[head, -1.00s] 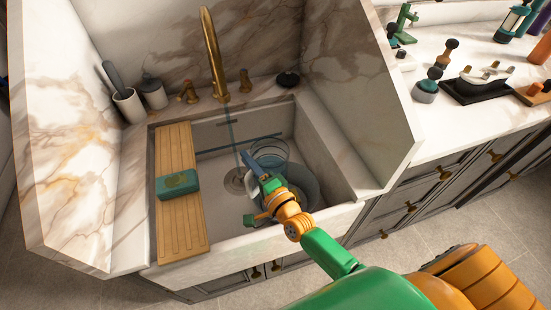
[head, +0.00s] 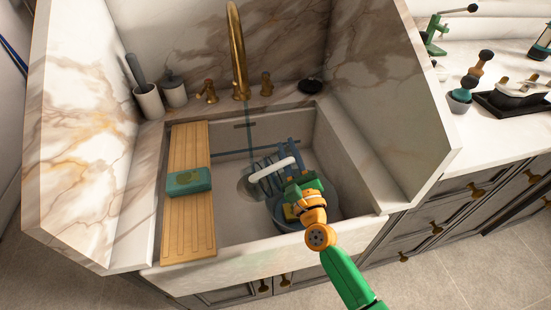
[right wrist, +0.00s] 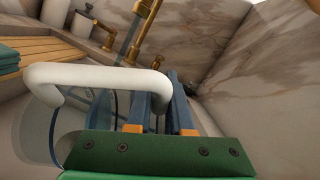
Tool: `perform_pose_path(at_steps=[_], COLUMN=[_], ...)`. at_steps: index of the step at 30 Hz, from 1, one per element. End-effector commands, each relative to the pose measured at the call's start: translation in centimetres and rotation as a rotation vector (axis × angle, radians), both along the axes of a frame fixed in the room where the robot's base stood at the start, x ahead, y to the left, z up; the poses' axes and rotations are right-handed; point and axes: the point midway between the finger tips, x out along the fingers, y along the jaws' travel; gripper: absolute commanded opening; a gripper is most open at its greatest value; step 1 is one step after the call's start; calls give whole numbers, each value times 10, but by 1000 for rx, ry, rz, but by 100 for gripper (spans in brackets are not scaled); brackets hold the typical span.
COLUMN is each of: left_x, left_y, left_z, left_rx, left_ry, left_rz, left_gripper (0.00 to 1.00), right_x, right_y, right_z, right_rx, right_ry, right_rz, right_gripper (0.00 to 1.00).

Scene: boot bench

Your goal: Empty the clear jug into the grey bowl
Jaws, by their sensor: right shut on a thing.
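My right gripper (head: 287,160) is shut on the white handle (head: 272,169) of the clear jug (head: 266,184), over the sink. The jug is tilted, its bluish rings seen nearly edge-on in the head view. In the right wrist view the handle (right wrist: 95,76) runs in between my blue fingers (right wrist: 160,98), with the clear wall of the jug (right wrist: 60,135) at left. The grey bowl (head: 334,204) sits in the sink under my gripper and arm, which hide much of it. I cannot tell whether liquid is in the jug or bowl. My left gripper is out of view.
A brass tap (head: 237,50) stands behind the sink, with a thin bluish stream (head: 249,135) below it. A wooden board (head: 189,225) bearing a teal sponge (head: 188,181) spans the sink's left side. Marble walls (head: 385,110) flank the sink. The drain (head: 247,188) is left of the bowl.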

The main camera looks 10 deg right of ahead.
Motion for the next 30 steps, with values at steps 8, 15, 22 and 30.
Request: perform_pose_path(at_steps=[8,15,22,30], left_x=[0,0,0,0], left_y=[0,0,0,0], left_z=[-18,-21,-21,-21], left_rx=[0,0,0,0], left_ry=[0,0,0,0], left_rz=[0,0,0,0], left_gripper=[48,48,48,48], right_x=[1,2,2,2], right_y=[-31,-47,-50,-50], right_z=[-3,-3,-3,-3], right_rx=[308,461,487,485], right_ry=[8,15,15,16], right_rz=[-1,0,0,-1], right_gripper=[0,0,0,0])
